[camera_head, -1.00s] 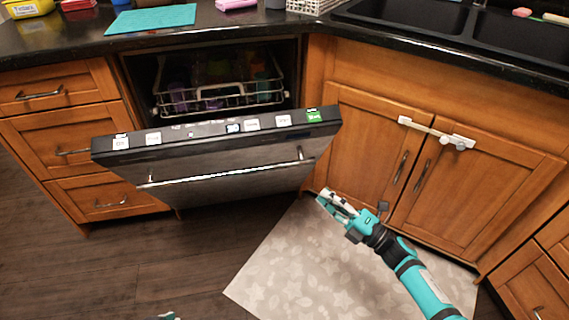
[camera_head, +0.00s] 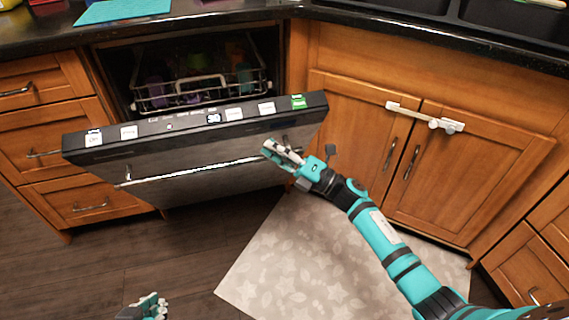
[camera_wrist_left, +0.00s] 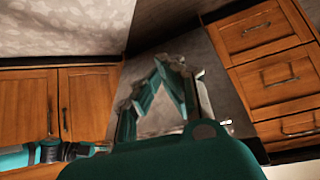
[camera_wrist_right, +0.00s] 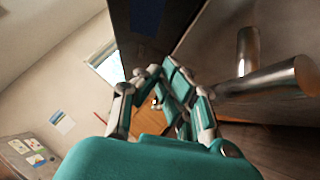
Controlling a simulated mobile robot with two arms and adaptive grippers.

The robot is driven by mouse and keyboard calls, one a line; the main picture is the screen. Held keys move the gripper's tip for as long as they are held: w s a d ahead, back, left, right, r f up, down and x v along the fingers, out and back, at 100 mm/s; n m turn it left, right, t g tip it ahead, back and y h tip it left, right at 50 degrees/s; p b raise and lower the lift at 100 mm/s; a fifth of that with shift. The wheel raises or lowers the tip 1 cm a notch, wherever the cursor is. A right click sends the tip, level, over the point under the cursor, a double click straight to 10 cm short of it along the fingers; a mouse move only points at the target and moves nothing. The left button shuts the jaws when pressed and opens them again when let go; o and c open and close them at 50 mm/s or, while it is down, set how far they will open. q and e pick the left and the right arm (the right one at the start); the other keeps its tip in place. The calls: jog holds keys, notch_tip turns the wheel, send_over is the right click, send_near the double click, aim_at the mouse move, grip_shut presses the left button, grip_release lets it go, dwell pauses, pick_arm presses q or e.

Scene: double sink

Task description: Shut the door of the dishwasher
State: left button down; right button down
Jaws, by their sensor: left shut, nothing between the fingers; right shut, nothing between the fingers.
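The dishwasher door (camera_head: 205,172) is partly open and tilted outward, its control strip (camera_head: 200,118) facing up and its bar handle (camera_head: 180,174) across the front. My right gripper (camera_head: 270,147) is shut and empty, in front of the door's right part near the handle's right end. In the right wrist view the shut fingers (camera_wrist_right: 158,72) are beside the metal handle (camera_wrist_right: 262,82); contact cannot be told. My left gripper (camera_head: 150,304) is shut and empty, low over the floor in front of the door. The left wrist view shows its fingers (camera_wrist_left: 158,65) pointing towards the door's front.
The rack (camera_head: 200,92) holding several coloured dishes is inside the dishwasher. Drawers (camera_head: 75,150) stand at the left, sink cabinet doors (camera_head: 400,160) at the right. A patterned mat (camera_head: 290,270) lies on the floor. The dark floor before the door is clear.

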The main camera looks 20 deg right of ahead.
pick_arm(q)
jog(key=shift+w+d+r, duration=0.15)
jog(key=shift+w+r, duration=0.05)
jog(key=shift+w, duration=0.1)
pick_arm(e)
jog(key=shift+w+r, duration=0.25)
jog(key=shift+w, duration=0.3)
pick_arm(q)
jog(key=shift+s, duration=0.1)
pick_arm(e)
jog(key=shift+w+r, duration=0.1)
jog(key=shift+r, duration=0.05)
